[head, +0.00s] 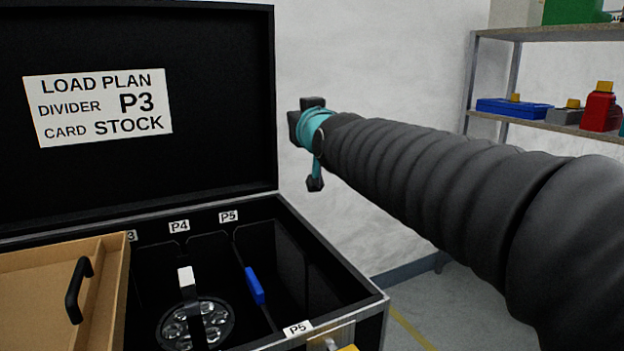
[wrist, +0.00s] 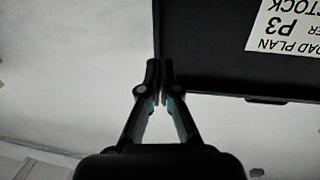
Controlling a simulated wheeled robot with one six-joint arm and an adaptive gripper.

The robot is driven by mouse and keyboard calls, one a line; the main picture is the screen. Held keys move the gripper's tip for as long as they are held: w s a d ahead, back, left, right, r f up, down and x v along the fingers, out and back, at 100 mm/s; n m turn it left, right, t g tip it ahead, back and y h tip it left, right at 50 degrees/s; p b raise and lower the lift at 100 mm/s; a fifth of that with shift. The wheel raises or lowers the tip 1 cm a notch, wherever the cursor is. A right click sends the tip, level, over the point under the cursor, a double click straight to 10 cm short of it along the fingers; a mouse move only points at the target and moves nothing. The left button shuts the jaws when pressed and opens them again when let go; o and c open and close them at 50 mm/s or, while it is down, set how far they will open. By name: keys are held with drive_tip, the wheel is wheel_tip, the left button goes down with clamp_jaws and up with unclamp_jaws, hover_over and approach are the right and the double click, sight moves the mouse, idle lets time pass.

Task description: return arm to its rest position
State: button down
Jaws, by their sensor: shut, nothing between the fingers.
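My arm (head: 430,185) reaches in from the right in the head view, raised beside the open black case. Its teal-ringed end (head: 313,128) is just right of the case's lid, in front of the pale wall; the fingers cannot be made out there. In the wrist view my gripper (wrist: 160,70) is shut, its two fingertips together with nothing between them. The lid (wrist: 200,55) shows behind and to the right of the fingertips, upside down, with its load plan label (wrist: 286,28).
The black case (head: 372,300) has slots marked P4 and P5; a par can (head: 178,325) sits in one. A wooden tray (head: 40,285) with a black handle covers its left part. A shelf (head: 545,125) with several items stands at the right. Floor shows right of the case.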

drive_tip(key=s+d+f+m+g+h, duration=0.1)
drive_tip(key=s+d+f+g+h, duration=0.1)
drive_tip(key=s+d+f, duration=0.4)
drive_tip(key=s+d+f+m+g+h+p, duration=0.1)
drive_tip(key=s+d+f+g, duration=0.4)
drive_tip(key=s+f, duration=0.9)
drive_tip(key=s+d+f+m+g+h+p, duration=0.1)
drive_tip(key=s+d+f+m+g+h, duration=0.1)
drive_tip(key=s+d+f+g, duration=0.2)
drive_tip(key=s+d+f, duration=0.3)
drive_tip(key=s+f, duration=0.3)
drive_tip(key=s, duration=0.2)
drive_tip(key=shift+d+h, duration=0.4)
